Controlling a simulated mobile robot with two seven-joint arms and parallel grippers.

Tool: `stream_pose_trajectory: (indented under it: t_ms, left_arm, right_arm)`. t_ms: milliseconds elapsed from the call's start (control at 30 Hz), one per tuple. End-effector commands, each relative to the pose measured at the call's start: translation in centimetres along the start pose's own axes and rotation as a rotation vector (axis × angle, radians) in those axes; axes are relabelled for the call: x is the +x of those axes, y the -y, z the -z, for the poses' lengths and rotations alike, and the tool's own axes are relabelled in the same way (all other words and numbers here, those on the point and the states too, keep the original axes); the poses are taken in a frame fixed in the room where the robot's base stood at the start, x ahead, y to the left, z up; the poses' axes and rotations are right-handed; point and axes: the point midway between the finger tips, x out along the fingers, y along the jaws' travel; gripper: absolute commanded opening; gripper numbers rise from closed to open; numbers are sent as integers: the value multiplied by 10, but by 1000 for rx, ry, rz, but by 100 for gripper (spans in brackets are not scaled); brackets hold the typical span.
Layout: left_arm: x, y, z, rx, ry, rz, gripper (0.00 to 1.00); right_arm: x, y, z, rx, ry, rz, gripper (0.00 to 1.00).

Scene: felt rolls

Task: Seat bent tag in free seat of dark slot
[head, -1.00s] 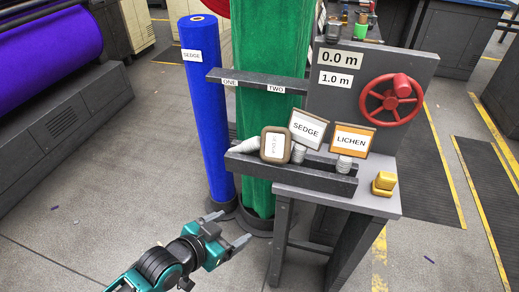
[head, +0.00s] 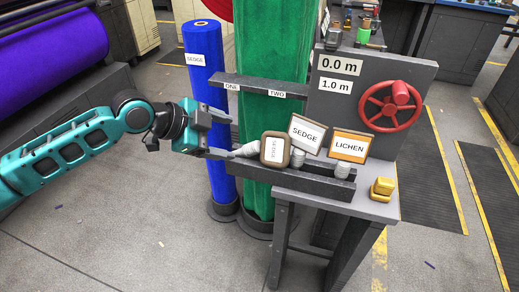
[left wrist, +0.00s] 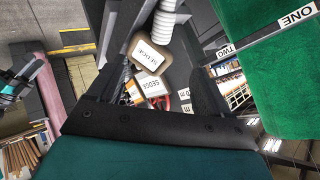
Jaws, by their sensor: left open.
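A brown-framed tag (head: 274,150), with small sideways text, lies tipped over at the left of the dark slot (head: 320,184). Its pale ribbed stem (head: 247,149) points left, bent away from the plate. The SEDGE tag (head: 307,134) leans in the slot's middle and the orange LICHEN tag (head: 348,145) stands at its right. My left gripper (head: 231,136) is open and empty, pointing right, with its lower fingertip close to the stem; contact is unclear. The left wrist view shows the brown tag (left wrist: 151,54) and ribbed stem (left wrist: 166,20) between the dark fingers. The slot floor is mostly hidden.
A dark bar (head: 255,87) marked ONE and TWO runs above the slot, before the blue roll (head: 208,110) and green roll (head: 265,50). A red handwheel (head: 391,103) is on the grey panel. A yellow block (head: 382,189) sits on the bench's right.

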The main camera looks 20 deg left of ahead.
Motion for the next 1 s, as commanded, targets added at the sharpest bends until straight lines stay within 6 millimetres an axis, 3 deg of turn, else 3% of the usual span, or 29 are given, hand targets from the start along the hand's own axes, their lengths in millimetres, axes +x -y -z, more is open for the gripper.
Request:
stream_pose_trajectory:
  t_ms: [200, 467, 700, 1000]
  left_arm:
    - [36, 1, 0, -3, -2, 2, 79]
    - [55, -1, 1, -2, -2, 2, 79]
    - [90, -5, 0, -3, -1, 3, 79]
    - [98, -5, 0, 0, 1, 4, 79]
  right_arm:
    - [0, 0, -1, 0, 0, 0, 43]
    - [0, 0, -1, 0, 1, -1, 43]
    - [0, -1, -2, -2, 1, -1, 43]
    - [1, -1, -2, -3, 1, -1, 43]
